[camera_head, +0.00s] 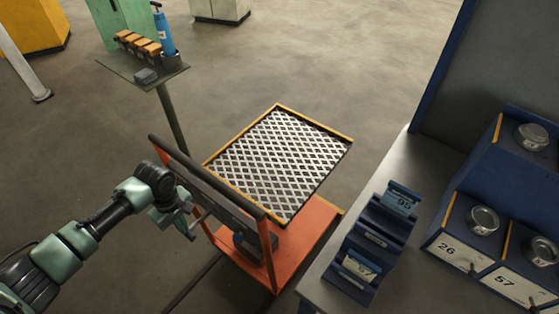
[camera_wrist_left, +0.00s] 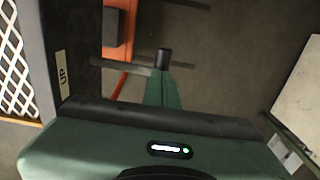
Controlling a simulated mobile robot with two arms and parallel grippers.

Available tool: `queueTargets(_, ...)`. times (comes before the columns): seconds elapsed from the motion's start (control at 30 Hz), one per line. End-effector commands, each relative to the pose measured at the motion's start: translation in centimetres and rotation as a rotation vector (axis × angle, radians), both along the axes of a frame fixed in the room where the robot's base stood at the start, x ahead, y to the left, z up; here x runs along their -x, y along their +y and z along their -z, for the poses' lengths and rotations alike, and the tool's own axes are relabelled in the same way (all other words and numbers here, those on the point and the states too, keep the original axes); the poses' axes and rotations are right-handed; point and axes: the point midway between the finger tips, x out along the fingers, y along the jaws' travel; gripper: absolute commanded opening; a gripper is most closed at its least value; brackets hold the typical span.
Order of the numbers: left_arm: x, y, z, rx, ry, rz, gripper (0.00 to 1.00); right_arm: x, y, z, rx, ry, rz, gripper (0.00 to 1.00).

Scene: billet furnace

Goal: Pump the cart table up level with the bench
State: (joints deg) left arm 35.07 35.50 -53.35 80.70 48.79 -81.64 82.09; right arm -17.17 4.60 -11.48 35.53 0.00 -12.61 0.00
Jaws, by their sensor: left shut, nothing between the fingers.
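The cart has an orange base and frame (camera_head: 312,240) and a table with a pale diamond-mesh top and yellow edges (camera_head: 278,160). The grey bench (camera_head: 402,158) stands right of it. The table looks lower than the bench top; the exact gap is hard to judge. My left gripper (camera_head: 187,226) is at the cart's handle end, shut and empty. In the left wrist view its green fingers (camera_wrist_left: 163,88) are close to a grey rod with a black end (camera_wrist_left: 163,58); contact is unclear. A dark panel there carries an "UP" label (camera_wrist_left: 63,76). My right gripper is out of view.
The bench bears a blue card holder (camera_head: 370,245) and blue numbered bins with round metal pieces (camera_head: 484,220). A stand (camera_head: 140,75) with orange blocks and a blue bottle is behind the cart. Open floor lies beyond.

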Motion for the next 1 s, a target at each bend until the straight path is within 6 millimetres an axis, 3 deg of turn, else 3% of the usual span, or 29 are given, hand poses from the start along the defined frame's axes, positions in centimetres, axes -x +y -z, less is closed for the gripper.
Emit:
queueTargets(0.63,0.6,0.3,4.9,0.0,0.004,-0.001,0.0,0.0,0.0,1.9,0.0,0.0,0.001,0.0)
queueTargets(1.0,0.6,0.4,4.3,-0.002,0.007,-0.001,0.0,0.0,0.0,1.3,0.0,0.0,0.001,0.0)
